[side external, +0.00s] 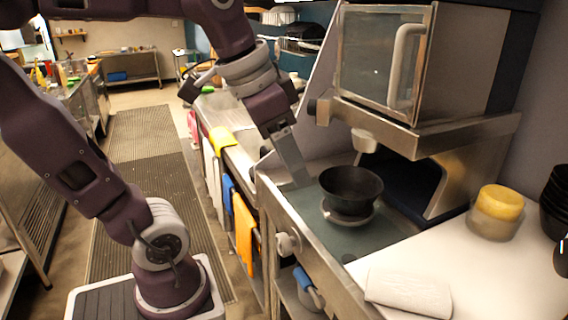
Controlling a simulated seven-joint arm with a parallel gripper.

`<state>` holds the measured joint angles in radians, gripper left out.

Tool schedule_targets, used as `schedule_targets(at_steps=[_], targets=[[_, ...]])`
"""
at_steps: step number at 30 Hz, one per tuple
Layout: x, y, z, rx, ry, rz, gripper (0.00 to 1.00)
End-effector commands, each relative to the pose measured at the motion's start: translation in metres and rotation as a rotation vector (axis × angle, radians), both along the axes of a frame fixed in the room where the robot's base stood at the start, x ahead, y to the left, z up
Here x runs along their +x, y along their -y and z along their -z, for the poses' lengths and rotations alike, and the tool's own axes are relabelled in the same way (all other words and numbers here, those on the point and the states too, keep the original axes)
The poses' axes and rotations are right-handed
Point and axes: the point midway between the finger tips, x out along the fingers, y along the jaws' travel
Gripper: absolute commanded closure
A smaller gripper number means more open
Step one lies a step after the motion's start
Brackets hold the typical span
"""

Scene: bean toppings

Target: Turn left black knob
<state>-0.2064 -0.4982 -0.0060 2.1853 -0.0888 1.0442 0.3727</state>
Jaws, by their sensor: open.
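A pale knob (362,140) sticks out from the front of the same unit, and another pale knob (287,243) is on the front face of the counter below. My gripper (284,165) points down over the counter's left edge, left of the black bowl and below the dark knob. It is apart from the dark knob. It is open with nothing visible in it, though its fingers are small and partly hidden.
A black bowl (351,186) stands on a round pale base on the counter. A yellow-lidded container (497,208), dark stacked bowls (557,200) and a folded white cloth (408,290) are at right. Colored towels (244,230) hang along the counter front. The unit's shelf overhangs the counter.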

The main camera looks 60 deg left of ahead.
Motion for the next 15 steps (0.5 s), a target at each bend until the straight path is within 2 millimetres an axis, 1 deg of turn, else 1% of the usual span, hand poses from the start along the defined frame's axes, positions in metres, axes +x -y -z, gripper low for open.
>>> schedule_targets(at_steps=[3,6,13,15], targets=[[-0.0091,0.0045,0.0066,-0.006,0.008,-0.017,0.4],[-0.0118,0.0057,0.0087,-0.009,0.012,-0.026,0.4],[-0.0117,0.0057,0.0088,-0.009,0.012,-0.026,0.4],[-0.0056,0.0023,0.0055,-0.005,0.008,-0.012,0.4]])
